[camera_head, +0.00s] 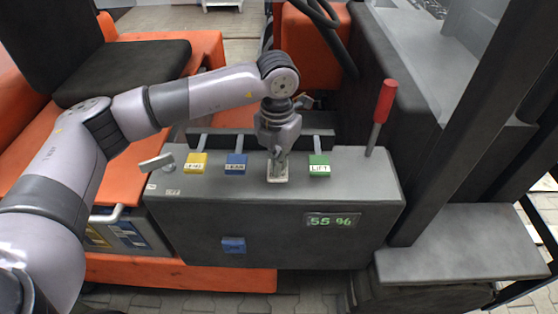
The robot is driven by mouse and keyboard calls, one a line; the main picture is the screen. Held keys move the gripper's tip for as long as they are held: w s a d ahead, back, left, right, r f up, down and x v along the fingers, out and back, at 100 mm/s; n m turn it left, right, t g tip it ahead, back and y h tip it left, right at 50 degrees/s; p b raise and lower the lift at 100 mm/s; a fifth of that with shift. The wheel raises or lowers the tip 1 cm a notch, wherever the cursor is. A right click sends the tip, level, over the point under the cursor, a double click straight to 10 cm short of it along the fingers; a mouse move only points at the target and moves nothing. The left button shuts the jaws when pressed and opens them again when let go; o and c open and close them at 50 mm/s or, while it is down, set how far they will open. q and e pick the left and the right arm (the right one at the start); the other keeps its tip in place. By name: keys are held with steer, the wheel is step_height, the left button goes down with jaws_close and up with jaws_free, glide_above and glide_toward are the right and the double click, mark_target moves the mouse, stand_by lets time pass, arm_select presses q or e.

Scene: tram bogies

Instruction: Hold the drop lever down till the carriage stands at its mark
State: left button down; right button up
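A grey console (350,190) carries a row of levers with coloured caps: one yellow (196,163), one blue (236,163), one pale (277,179) and one green marked LIFT (320,164). My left gripper (279,165) points down over the pale cap, its fingertips at or just above it. Its fingers look closed together, with nothing visible between them. I cannot read a label on the pale cap, so I cannot tell surely that it is the drop lever. A display (345,221) on the console front reads 55 %. The carriage and its mark cannot be made out. My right gripper is out of view.
A red-handled lever (386,100) stands upright at the console's right end. A short grey handle (156,162) is at its left end. A dark post (480,110) and a grey step (455,245) are at the right. A black seat (125,70) is behind my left arm.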

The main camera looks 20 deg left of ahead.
arm_select(q)
step_height(320, 180, up, 7)
steer(key=p, duration=0.3)
stand_by(0.5)
